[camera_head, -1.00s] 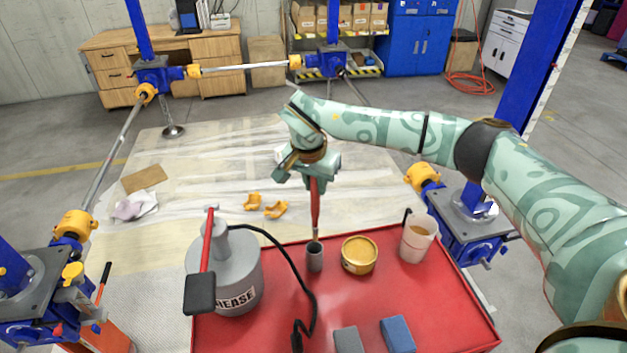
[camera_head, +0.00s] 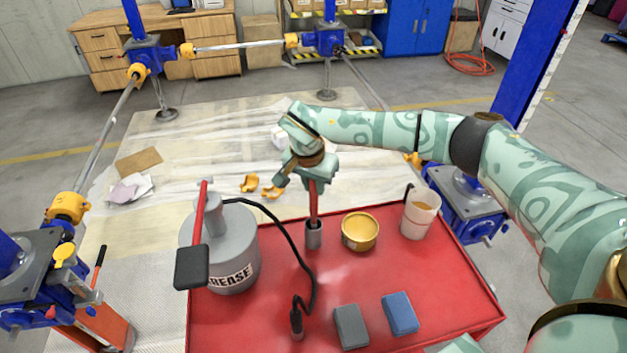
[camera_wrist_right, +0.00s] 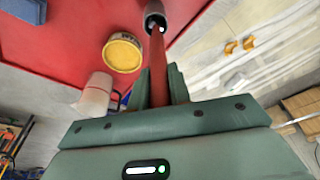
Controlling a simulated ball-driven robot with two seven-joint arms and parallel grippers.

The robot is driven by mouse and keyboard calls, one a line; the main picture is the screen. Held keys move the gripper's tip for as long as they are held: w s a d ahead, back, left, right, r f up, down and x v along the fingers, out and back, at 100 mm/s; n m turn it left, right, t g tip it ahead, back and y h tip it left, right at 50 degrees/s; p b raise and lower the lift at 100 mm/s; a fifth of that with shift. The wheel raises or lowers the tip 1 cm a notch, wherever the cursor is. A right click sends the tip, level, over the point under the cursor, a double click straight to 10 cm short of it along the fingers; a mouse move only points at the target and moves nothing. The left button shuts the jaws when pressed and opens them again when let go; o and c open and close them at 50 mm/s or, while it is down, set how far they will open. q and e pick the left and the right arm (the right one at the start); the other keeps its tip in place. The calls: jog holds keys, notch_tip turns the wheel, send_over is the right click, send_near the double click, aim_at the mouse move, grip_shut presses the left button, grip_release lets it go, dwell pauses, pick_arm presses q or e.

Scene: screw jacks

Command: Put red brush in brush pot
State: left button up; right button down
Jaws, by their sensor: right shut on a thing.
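The red brush (camera_head: 313,203) is upright in my right gripper (camera_head: 312,178), which is shut on its upper part. The brush pot (camera_head: 314,236) is a small dark grey cup on the red table top. The brush's lower end is at the pot's mouth and seems to go inside; the tip is hidden. In the right wrist view the red brush (camera_wrist_right: 158,65) runs from between the fingers (camera_wrist_right: 160,88) to the mouth of the pot (camera_wrist_right: 154,14). My left gripper is not seen.
On the red table (camera_head: 265,325) stand a grey grease can (camera_head: 235,262) with a black hose, a yellow tin (camera_head: 360,231) and a white bucket (camera_head: 420,215). Grey (camera_head: 351,327) and blue (camera_head: 400,314) blocks lie near the front. Blue screw jacks (camera_head: 470,206) stand around.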

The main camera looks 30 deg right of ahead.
jog(key=c, duration=1.2)
grip_release()
jog(key=shift+r, duration=0.1)
jog(key=p+v, duration=0.2)
jog(key=v, duration=1.4)
jog(key=shift+p, duration=0.3)
